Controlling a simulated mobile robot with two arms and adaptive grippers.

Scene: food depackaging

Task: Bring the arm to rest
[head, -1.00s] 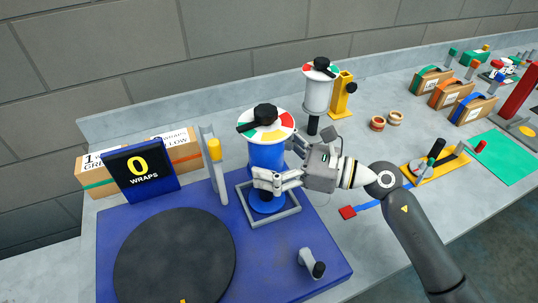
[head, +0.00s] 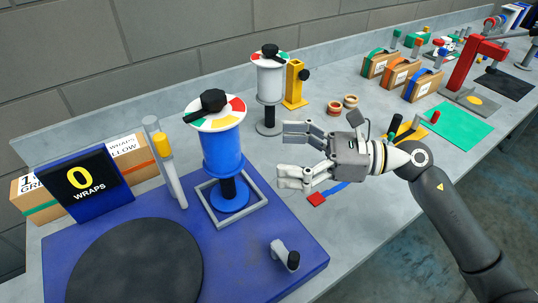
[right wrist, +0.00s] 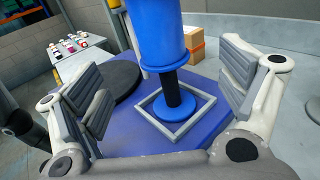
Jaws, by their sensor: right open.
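My right gripper (head: 300,156) is open and empty in the head view, above the grey bench and to the right of the blue film roll. Its two fingers also show spread wide apart in the right wrist view (right wrist: 165,95). The blue roll (head: 222,150) stands upright on a black post and blue foot inside a square grey frame (head: 262,203), with a coloured dial and black knob on top. In the right wrist view the roll (right wrist: 157,35) appears between the fingers but beyond them, with a gap. My left gripper is not in view.
The blue wrapping base (head: 235,262) carries a dark round turntable (head: 135,268), a crank (head: 285,256) and a counter sign reading 0 (head: 82,183). Behind my gripper stand a white roll (head: 267,82) and a yellow post (head: 295,85). Boxes (head: 380,65) and a green mat (head: 452,128) lie right.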

